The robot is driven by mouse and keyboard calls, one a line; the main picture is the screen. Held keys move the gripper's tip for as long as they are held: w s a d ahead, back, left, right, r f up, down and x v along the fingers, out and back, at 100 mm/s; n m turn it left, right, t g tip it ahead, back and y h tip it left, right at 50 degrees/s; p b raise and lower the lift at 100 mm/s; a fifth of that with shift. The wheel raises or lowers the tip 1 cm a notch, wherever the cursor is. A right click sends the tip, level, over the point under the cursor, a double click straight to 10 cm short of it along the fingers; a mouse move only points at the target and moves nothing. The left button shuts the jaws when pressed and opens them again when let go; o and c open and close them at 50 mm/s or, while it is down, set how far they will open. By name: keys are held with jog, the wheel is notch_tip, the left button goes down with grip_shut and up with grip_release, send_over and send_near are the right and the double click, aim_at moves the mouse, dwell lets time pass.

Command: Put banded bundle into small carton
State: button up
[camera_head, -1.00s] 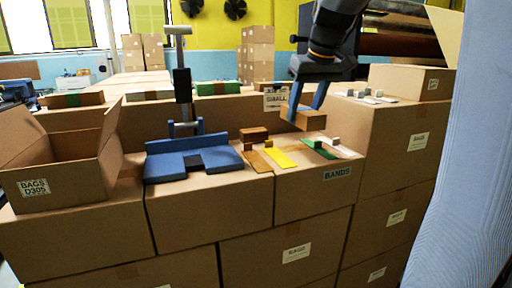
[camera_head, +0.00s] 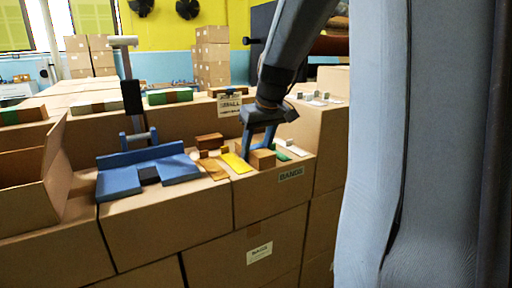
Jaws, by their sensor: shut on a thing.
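My gripper (camera_head: 260,147) has blue fingers pointing down, shut on a tan block-shaped bundle (camera_head: 262,159). The bundle is at or just above the top of the box labelled BANDS (camera_head: 270,200), between the yellow strip (camera_head: 236,163) and the green strip (camera_head: 281,155), partly covering the green one. I cannot tell whether it touches the box top, and no band on it is clear. A sign (camera_head: 230,105) that seems to read SMALL stands behind, with a low carton (camera_head: 228,92) above it. I cannot tell if that is the small carton.
A dark brown block (camera_head: 209,141) and a tan strip (camera_head: 213,169) lie left of the yellow strip. A blue fixture (camera_head: 148,172) with an upright post (camera_head: 132,95) stands further left. An open carton (camera_head: 35,190) is at the left edge. Small pale blocks (camera_head: 318,97) sit at the back right.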

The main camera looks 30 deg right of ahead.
jog(key=o, duration=0.8)
jog(key=shift+f, duration=0.15)
jog(key=o, duration=0.5)
jog(key=shift+c, duration=0.2)
